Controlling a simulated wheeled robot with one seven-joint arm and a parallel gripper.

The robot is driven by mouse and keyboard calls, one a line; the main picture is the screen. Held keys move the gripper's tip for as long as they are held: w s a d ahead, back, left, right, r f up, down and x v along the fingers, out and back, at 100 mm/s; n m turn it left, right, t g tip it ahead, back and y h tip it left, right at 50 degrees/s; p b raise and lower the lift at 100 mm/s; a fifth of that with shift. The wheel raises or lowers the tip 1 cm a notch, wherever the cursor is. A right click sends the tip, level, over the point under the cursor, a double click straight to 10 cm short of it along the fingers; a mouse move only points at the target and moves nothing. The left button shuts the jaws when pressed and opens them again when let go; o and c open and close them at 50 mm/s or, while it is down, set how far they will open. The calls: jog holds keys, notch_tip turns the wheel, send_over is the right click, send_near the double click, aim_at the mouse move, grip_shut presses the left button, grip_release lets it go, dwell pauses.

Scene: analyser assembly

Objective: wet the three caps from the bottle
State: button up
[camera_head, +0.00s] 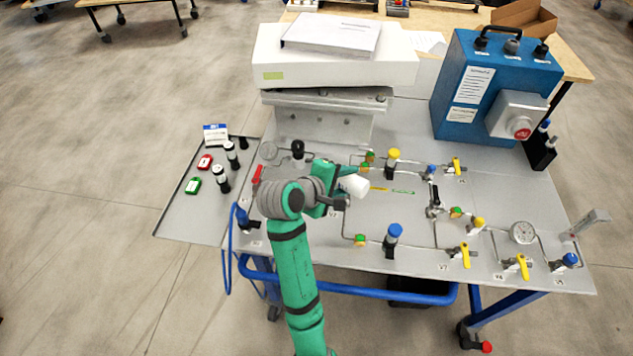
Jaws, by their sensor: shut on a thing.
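My gripper (338,184) is over the middle left of the grey bench panel. It is shut on a white bottle (355,186), which lies tilted in the jaws and points right. The fingertips and part of the bottle are hidden by my wrist. I cannot tell which caps are meant. Green-and-orange fittings sit on the pipework: a pair behind the bottle (370,156), one in front (360,240) and one to the right (456,212). The bottle looks apart from these fittings. No liquid is visible.
Yellow-handled valves (465,256), a gauge (522,232) and blue-topped parts (394,232) stand on the panel (400,207). A blue box (475,128) and a white unit (335,69) stand behind. A side tray (207,224) at left holds red and green items and black-and-white cylinders.

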jog(key=shift+w+d+r, duration=0.1)
jog(key=shift+d, duration=0.5)
jog(key=shift+w+f, duration=0.15)
jog(key=shift+f, duration=1.75)
jog(key=shift+a+f, duration=0.2)
jog(key=shift+f, duration=0.1)
jog(key=shift+d, duration=0.1)
jog(key=shift+d+f, duration=0.1)
jog(key=shift+s, duration=0.25)
jog(key=shift+r, duration=2.55)
